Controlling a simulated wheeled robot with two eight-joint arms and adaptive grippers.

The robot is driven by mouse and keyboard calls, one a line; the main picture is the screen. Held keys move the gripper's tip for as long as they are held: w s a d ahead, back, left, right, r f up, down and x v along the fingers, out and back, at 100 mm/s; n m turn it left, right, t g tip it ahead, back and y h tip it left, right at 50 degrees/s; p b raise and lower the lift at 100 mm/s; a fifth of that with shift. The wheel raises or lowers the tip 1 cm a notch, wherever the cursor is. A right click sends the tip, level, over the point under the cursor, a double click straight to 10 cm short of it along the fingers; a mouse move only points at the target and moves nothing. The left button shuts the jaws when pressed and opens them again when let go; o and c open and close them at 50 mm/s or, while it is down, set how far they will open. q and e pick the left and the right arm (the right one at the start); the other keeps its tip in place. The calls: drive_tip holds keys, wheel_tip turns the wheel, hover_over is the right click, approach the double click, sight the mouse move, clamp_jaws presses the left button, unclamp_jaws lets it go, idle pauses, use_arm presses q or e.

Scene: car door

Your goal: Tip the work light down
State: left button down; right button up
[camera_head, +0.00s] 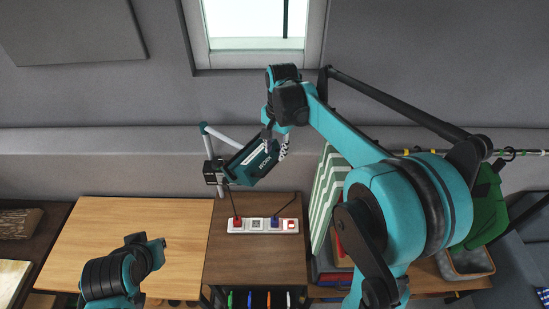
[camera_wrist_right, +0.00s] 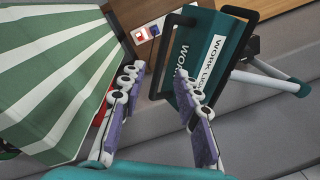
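The work light (camera_head: 250,163) is a teal box with white lettering and a dark frame, held on a grey and teal stand behind the wooden tables. It looks tilted in the head view. In the right wrist view the work light (camera_wrist_right: 197,65) fills the upper middle and right. My right gripper (camera_head: 276,143) is at the light's upper right side. In the wrist view its two purple-padded fingers (camera_wrist_right: 158,72) are apart, with nothing gripped between them. The right finger overlaps the light's near edge; I cannot tell if it touches. My left gripper (camera_head: 150,250) is low at the left, its fingers unclear.
A power strip (camera_head: 262,226) with plugs and cables lies on the dark table below the light. A green-striped object (camera_head: 328,195) stands right of it, close to the right gripper's left finger in the wrist view. The light wooden table (camera_head: 130,225) is largely clear.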

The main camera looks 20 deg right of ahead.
sight(274, 162)
drive_tip(key=f, duration=0.5)
drive_tip(key=shift+w+a, duration=0.15)
drive_tip(key=shift+w, duration=0.1)
clamp_jaws()
